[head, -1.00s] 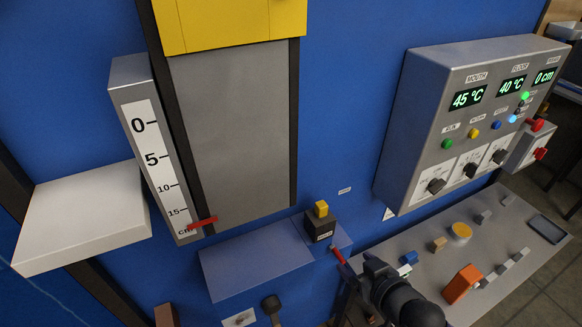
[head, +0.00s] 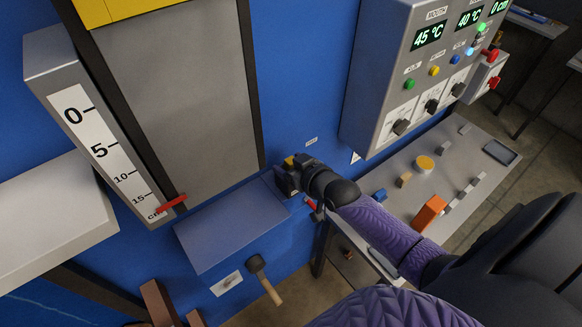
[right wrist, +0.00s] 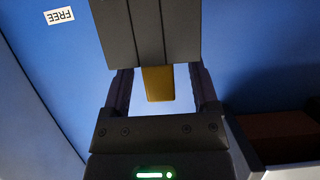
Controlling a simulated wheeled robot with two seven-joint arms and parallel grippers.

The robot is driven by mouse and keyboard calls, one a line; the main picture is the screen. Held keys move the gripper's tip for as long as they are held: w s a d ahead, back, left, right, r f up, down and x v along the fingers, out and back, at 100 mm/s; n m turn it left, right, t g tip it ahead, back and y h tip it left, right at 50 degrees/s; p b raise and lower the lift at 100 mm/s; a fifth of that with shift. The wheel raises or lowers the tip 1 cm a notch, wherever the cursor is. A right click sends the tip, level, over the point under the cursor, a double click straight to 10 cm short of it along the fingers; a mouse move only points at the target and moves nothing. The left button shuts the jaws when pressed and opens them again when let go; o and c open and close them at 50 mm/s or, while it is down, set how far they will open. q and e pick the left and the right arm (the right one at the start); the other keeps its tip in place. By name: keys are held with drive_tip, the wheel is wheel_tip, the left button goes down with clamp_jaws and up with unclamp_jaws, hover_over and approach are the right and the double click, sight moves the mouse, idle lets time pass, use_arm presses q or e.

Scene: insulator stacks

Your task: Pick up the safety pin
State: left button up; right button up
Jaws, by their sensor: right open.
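The yellow piece (head: 289,161), which looks like the safety pin's head, stands at a small dark block at the right end of the blue-grey ledge (head: 232,225). My right gripper (head: 292,173) is at this block and hides much of it. In the right wrist view the yellow piece (right wrist: 159,84) shows between my two open fingers, with a gap on both sides. The dark grey block (right wrist: 148,30) is just beyond it. I cannot tell how the pin sits in the block. My left gripper is not in view.
A red-tipped part (head: 311,204) is close beside my right wrist. A black knob with a wooden handle (head: 262,276) is below the ledge. The control box (head: 370,70) and the grey table (head: 395,210) with small blocks are to the right. A FREE label (right wrist: 60,16) is on the blue wall.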

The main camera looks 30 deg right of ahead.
clamp_jaws()
